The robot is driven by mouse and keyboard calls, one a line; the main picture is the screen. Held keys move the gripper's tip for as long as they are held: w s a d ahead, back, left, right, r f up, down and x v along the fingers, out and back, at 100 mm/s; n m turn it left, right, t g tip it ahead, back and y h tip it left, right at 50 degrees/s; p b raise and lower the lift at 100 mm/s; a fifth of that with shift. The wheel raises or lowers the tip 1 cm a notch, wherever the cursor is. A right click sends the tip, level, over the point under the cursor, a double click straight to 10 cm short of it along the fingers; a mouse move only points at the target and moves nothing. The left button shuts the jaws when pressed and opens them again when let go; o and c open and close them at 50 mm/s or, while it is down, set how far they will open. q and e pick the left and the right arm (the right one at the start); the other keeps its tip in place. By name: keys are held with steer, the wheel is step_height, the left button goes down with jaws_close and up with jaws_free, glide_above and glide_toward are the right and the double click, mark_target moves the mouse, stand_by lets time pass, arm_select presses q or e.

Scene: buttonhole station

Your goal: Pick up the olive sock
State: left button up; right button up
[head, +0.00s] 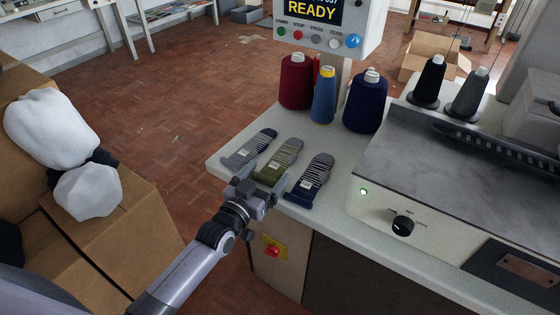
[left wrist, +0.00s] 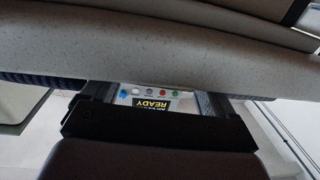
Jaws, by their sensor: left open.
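The olive sock (head: 280,160), with a striped middle and a pale label, lies flat near the front left corner of the counter. A grey-blue sock (head: 250,149) lies to its left and a navy sock (head: 311,180) to its right. My left gripper (head: 259,183) is open at the near end of the olive sock, by the counter's front edge. Its fingers appear on either side of that end; I cannot tell whether they touch it. The left wrist view shows the open fingers (left wrist: 162,101) with the inverted display between them; I cannot make out the olive sock there.
Red (head: 296,82), blue (head: 323,96) and navy (head: 366,102) thread cones stand behind the socks. The grey machine (head: 440,150) fills the counter's right side. A display box (head: 325,32) reads READY. A red stop button (head: 271,252) sits below the counter edge. Cardboard boxes (head: 110,235) stand left.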

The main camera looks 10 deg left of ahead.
arm_select(q)
steer(key=c, duration=0.7)
steer(key=shift+r, duration=0.1)
steer(key=shift+r, duration=0.5)
step_height(320, 180, up, 19)
steer(key=p, duration=0.3)
steer(key=shift+p, duration=0.3)
